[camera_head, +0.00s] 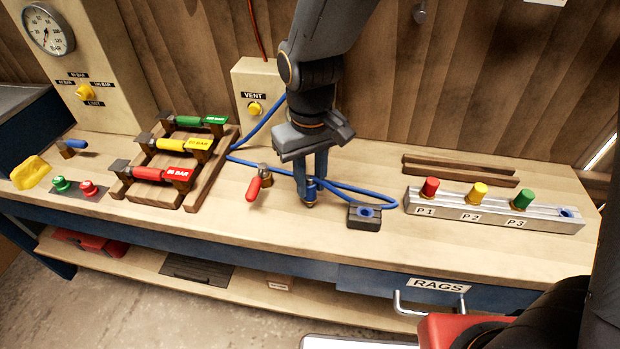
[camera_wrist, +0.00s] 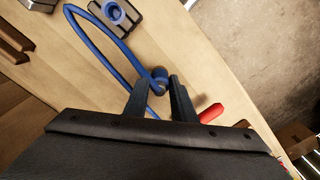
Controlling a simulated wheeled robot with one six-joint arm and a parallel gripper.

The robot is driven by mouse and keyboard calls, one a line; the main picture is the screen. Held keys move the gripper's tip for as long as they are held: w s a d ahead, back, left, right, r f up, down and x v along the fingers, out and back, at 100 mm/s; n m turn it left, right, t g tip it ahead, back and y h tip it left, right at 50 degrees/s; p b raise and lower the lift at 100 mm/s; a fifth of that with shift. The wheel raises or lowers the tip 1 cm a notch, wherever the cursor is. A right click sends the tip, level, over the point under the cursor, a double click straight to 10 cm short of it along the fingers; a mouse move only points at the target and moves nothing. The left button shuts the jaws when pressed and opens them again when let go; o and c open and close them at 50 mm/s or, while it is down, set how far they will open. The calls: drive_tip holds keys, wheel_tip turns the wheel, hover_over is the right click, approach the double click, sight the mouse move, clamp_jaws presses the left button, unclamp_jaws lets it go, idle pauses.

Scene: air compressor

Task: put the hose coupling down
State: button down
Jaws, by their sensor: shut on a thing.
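In the wrist view the coupling (camera_wrist: 159,80) shows between the two fingertips, with the blue hose (camera_wrist: 100,50) attached. In the head view the hose (camera_head: 345,186) loops over the bench behind and to the right of the coupling. A dark block with a blue round socket (camera_head: 364,215) sits to the right of my gripper; it also shows in the wrist view (camera_wrist: 111,14). I cannot tell whether the coupling touches the bench.
A wooden rack (camera_head: 140,192) with green, yellow and red labelled bars is farther left. A metal manifold (camera_head: 490,219) marked P1, P2, P3 lies at right. Bare bench (camera_head: 300,235) lies in front.

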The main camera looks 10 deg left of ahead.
sight(310, 183)
drive_tip(key=shift+f, duration=0.1)
drive_tip(key=c, duration=1.5)
unclamp_jaws()
wheel_tip(310, 183, up, 12)
drive_tip(key=shift+r+b, duration=0.1)
drive_tip(key=shift+b, duration=0.9)
